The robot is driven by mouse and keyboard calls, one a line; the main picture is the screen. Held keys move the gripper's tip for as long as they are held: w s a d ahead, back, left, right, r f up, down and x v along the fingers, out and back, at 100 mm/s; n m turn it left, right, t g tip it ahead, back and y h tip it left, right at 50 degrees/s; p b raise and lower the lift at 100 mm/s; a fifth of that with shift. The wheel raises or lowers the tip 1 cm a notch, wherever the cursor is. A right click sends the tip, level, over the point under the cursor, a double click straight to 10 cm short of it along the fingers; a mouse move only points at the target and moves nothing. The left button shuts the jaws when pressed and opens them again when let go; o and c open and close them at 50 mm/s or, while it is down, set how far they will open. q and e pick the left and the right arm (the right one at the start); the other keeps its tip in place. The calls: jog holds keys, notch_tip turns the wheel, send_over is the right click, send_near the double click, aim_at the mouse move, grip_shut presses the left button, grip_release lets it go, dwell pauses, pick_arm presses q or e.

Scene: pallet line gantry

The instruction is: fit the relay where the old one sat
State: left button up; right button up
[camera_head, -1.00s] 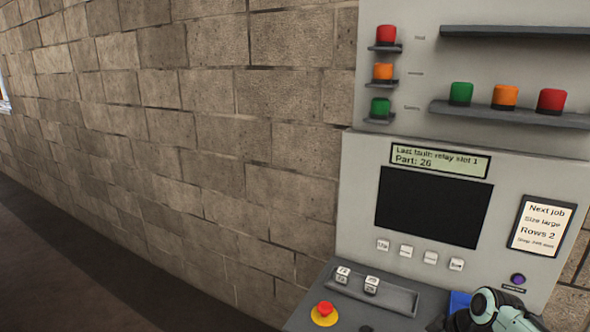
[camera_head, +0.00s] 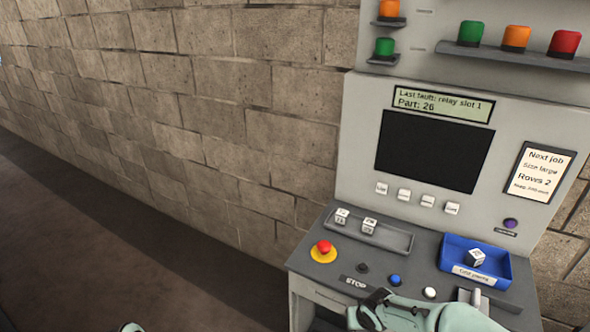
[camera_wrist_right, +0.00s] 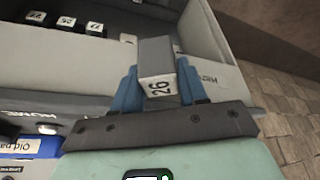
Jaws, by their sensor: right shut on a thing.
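My right gripper (camera_wrist_right: 157,72) shows in the right wrist view, its two blue fingers shut on a grey relay (camera_wrist_right: 158,58) with a pale face marked 26. The relay is held over a grey open compartment (camera_wrist_right: 85,62). Several dark relays (camera_wrist_right: 66,22) with pale marked faces stand in a row at its far left. I cannot tell which slot is empty. In the head view my right arm (camera_head: 400,315) crosses the bottom edge; its fingers and the held relay are hidden there. The display (camera_head: 443,104) reads "Last fault: relay slot 1, Part: 26".
A blue tray (camera_head: 508,283) labelled for old parts holds one white-faced block (camera_head: 476,257). A grey tray (camera_head: 400,241) holds two blocks (camera_head: 341,216). A red stop button (camera_head: 323,247) and smaller buttons sit on the console ledge. The floor at left is clear.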

jog(key=shift+d, duration=0.15)
jog(key=shift+s+f, duration=0.95)
jog(key=shift+f, duration=0.2)
jog(key=shift+s+f, duration=0.95)
jog(key=shift+f, duration=0.2)
